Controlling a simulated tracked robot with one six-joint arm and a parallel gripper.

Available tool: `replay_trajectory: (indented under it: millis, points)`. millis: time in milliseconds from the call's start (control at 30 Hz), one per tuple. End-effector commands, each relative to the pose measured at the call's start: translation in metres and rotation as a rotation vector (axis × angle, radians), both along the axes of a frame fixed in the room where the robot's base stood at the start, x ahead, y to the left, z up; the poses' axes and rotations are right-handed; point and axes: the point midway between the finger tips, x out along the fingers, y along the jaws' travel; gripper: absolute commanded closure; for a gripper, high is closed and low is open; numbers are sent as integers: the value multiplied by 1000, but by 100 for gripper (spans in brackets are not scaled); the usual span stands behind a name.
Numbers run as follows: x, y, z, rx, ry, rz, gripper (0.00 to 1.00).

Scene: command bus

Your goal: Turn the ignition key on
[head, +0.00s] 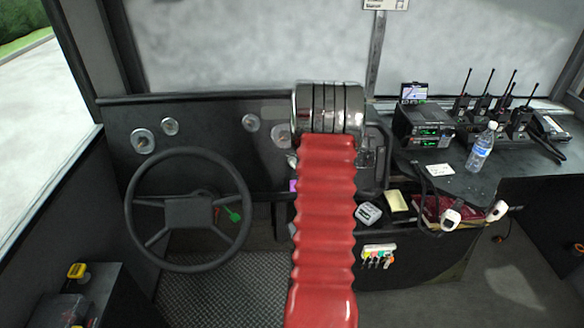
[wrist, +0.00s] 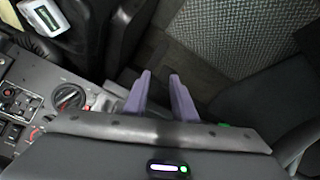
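My gripper (wrist: 160,86) shows in the wrist view with its two purple-grey fingers apart and nothing visible between them. In the head view my red arm hides most of it; only a small purple patch (head: 293,185) shows left of the arm, in front of the dashboard (head: 225,172). I cannot clearly pick out the ignition key. In the wrist view a round dark switch (wrist: 70,97) with a red mark sits on the grey panel (wrist: 50,72), left of the fingers and apart from them. Whether it is the ignition is unclear.
The steering wheel (head: 188,210) stands left of my arm, with a green lever (head: 234,214) showing through it. Several coloured keys or tags (head: 378,256) hang right of the arm. Radios (head: 425,125) and a bottle (head: 481,147) stand on the right counter.

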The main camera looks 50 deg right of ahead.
Motion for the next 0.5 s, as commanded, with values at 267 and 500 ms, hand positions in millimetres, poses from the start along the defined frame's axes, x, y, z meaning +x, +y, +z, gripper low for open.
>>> replay_trajectory:
  millis: [267,500]
  points:
    - [8,-43,-29,-173,-170,67,75]
    - [27,-67,-14,-375,-345,141,75]
